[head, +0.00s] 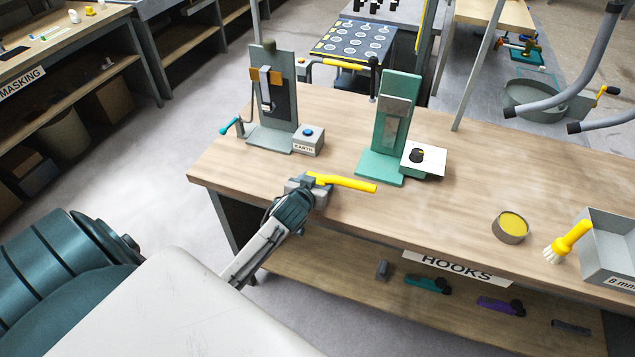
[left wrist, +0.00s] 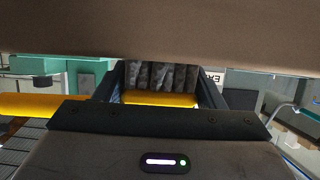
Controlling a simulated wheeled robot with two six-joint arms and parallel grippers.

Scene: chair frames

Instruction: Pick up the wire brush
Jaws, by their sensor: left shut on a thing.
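The wire brush (head: 345,184) shows in the head view as a long, slightly bent yellow handle above the near left part of the wooden bench (head: 440,220). My left gripper (head: 308,186) is shut on its left end. In the left wrist view the yellow handle (left wrist: 40,106) runs out to the left, and a yellow strip crosses between the fingers (left wrist: 160,98). A grey ridged block behind that strip looks like the bristles, but I cannot be sure. Whether the brush touches the bench is hard to tell. My right gripper is not in view.
A grey fixture (head: 274,95) and a green one (head: 393,130) stand behind the brush. A yellow-topped round tin (head: 510,228), a yellow-handled white brush (head: 568,242) and a grey bin (head: 610,245) stand right. The bench middle is clear. A lower shelf holds small tools.

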